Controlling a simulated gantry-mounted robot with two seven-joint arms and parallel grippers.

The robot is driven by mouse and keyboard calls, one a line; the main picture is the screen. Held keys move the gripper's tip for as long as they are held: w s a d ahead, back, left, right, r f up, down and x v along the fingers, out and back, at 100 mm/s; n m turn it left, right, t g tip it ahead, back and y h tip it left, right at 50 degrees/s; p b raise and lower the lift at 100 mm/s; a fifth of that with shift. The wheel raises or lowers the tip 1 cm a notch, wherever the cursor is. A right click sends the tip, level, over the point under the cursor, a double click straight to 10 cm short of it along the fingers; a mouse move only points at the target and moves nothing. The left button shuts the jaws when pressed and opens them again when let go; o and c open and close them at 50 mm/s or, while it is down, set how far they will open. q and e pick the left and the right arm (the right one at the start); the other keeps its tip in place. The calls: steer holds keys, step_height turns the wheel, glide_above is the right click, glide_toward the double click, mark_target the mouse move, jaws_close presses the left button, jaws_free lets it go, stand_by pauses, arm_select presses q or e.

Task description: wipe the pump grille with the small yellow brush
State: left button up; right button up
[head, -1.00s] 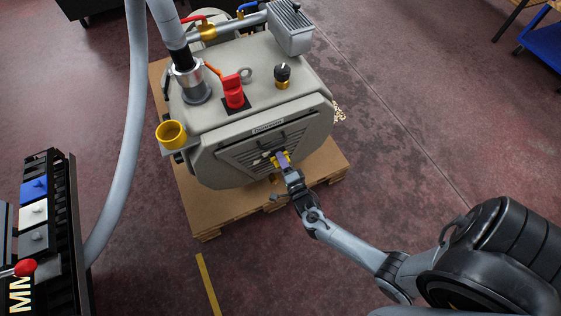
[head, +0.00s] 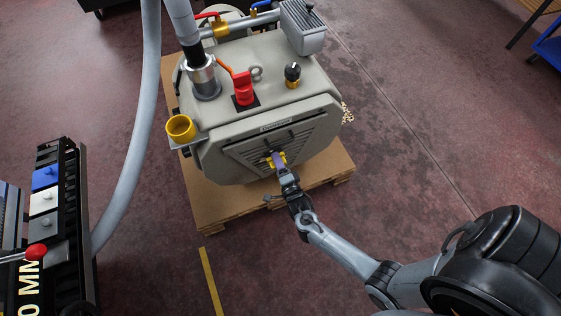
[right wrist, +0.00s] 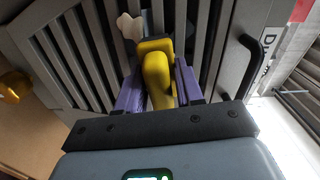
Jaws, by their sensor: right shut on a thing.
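The pump (head: 262,90) is a large grey housing on a pallet, upper middle of the head view. Its slatted grille (head: 250,158) is on the front face and also fills the top of the right wrist view (right wrist: 85,60). My right gripper (head: 277,162) is at the grille, its purple fingers shut on the yellow brush (right wrist: 156,75). The brush points at the slats; the fingers hide part of it, and I cannot tell if its bristles touch. My left gripper is not in view.
A yellow cup holder (head: 181,128) sticks out at the pump's left corner. A grey hose (head: 135,150) hangs down at the left. A rack with coloured blocks (head: 45,200) stands at lower left. A black handle (right wrist: 250,60) is beside the grille.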

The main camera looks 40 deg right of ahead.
steer(key=shift+r+p, duration=0.35)
steer(key=shift+r, duration=0.35)
steer(key=shift+s+d+p, duration=0.15)
steer(key=shift+s+d, duration=0.1)
steer(key=shift+d, duration=0.4)
steer(key=shift+s+d+p, duration=0.1)
steer(key=shift+s+d, duration=0.1)
steer(key=shift+d, duration=0.4)
steer(key=shift+s+d+p, duration=0.15)
steer(key=shift+s+d, duration=0.1)
steer(key=shift+d, duration=0.4)
steer(key=shift+w+a+r+p, duration=0.3)
steer(key=shift+a+r+p, duration=0.3)
steer(key=shift+r+p, duration=0.05)
steer(key=shift+w+a, duration=0.25)
steer(key=shift+a, duration=0.45)
steer(key=shift+w+a, duration=0.2)
steer(key=shift+a, duration=0.45)
